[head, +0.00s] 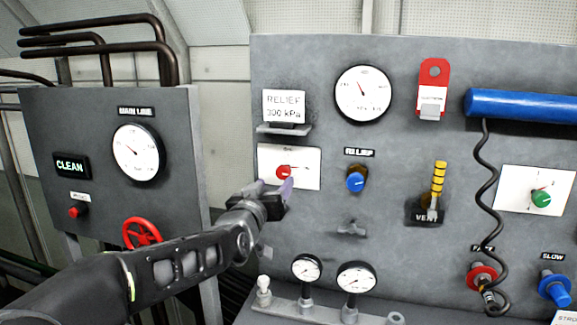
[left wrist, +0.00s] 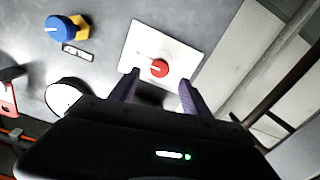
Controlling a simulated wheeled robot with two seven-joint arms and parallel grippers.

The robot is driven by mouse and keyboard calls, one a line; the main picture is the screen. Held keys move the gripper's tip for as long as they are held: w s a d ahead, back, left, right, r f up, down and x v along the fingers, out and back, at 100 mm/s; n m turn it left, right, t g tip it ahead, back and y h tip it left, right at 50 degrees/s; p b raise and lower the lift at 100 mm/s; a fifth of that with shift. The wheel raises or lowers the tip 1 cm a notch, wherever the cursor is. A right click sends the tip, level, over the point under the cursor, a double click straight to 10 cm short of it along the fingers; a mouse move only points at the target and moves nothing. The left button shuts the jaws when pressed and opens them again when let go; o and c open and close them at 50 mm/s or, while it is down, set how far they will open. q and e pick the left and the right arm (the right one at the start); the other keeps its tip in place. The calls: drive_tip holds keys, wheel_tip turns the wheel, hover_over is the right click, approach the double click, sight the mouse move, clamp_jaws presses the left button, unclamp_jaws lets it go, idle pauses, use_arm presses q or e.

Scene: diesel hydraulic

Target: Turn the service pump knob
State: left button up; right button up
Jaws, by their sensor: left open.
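A red knob (head: 284,172) sits on a white plate (head: 305,158) on the grey panel; the plate's small lettering is too small to read. A green knob (head: 541,199) sits on a similar white plate at the right. I cannot tell from lettering which is the service pump knob. My left gripper (head: 282,195) is open, just in front of and below the red knob. In the left wrist view, its two fingers (left wrist: 158,90) are spread, with the red knob (left wrist: 159,68) just beyond the gap, apparently not held. My right gripper is not in view.
A blue relief knob (head: 355,181) is right of the white plate, and a small shelf (head: 284,129) juts out above it. Gauges (head: 356,277) stand below. A red handwheel (head: 141,233) is on the left panel. A coiled cord (head: 487,180) hangs at right.

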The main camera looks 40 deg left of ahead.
sight(282, 174)
use_arm(q)
drive_tip(key=p+x, duration=0.2)
drive_tip(key=x, duration=0.4)
drive_tip(key=shift+w+r, duration=0.1)
drive_tip(key=shift+r, duration=0.05)
drive_tip(key=shift+w+a+p, duration=0.3)
drive_tip(key=shift+w+p, duration=0.1)
drive_tip(key=shift+w, duration=0.2)
clamp_jaws()
idle(0.3)
